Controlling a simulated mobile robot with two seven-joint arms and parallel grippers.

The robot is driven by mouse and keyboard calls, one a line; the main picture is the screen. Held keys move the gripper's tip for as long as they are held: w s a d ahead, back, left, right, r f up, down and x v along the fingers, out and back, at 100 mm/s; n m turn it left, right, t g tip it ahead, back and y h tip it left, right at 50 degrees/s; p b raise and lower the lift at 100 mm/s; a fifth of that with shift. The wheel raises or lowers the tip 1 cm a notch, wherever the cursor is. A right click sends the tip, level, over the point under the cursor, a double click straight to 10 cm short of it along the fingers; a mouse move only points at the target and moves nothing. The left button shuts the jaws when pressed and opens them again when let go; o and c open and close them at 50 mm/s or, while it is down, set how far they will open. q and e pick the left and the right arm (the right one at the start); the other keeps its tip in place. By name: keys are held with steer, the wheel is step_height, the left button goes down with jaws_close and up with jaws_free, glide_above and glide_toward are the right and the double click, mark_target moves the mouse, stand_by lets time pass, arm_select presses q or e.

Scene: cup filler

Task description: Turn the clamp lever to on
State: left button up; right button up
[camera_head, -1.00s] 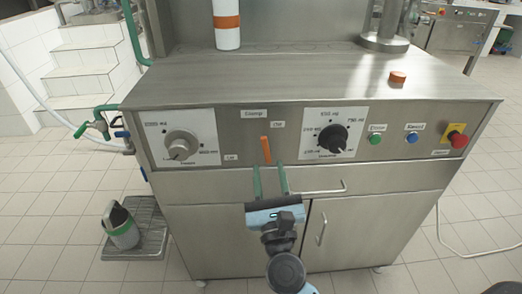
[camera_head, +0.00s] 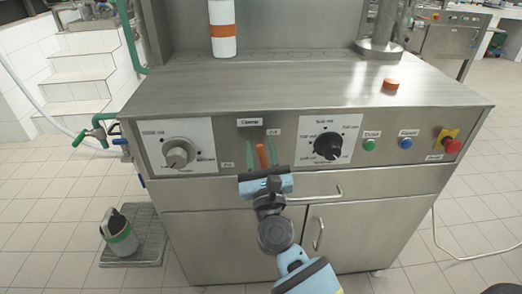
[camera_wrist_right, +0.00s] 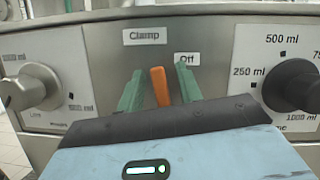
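The clamp lever (camera_head: 261,156) is a short orange bar on the machine's front panel. It stands nearly upright, below the "Clamp" label (camera_head: 249,122) and near the "Off" label (camera_head: 273,132). My right gripper (camera_head: 261,148) is open, with one green finger on each side of the lever. In the right wrist view the lever (camera_wrist_right: 161,86) stands between the two fingers (camera_wrist_right: 159,82), with a gap showing on both sides. The lever's lower end is hidden behind the gripper body there. My left gripper is not in view.
A grey knob (camera_head: 178,154) is left of the lever and a black volume knob (camera_head: 328,146) is right. Green (camera_head: 369,145) and blue (camera_head: 406,143) buttons and a red emergency stop (camera_head: 451,146) lie farther right. A drawer handle (camera_head: 317,195) sticks out below the panel.

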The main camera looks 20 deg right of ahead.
jaws_close()
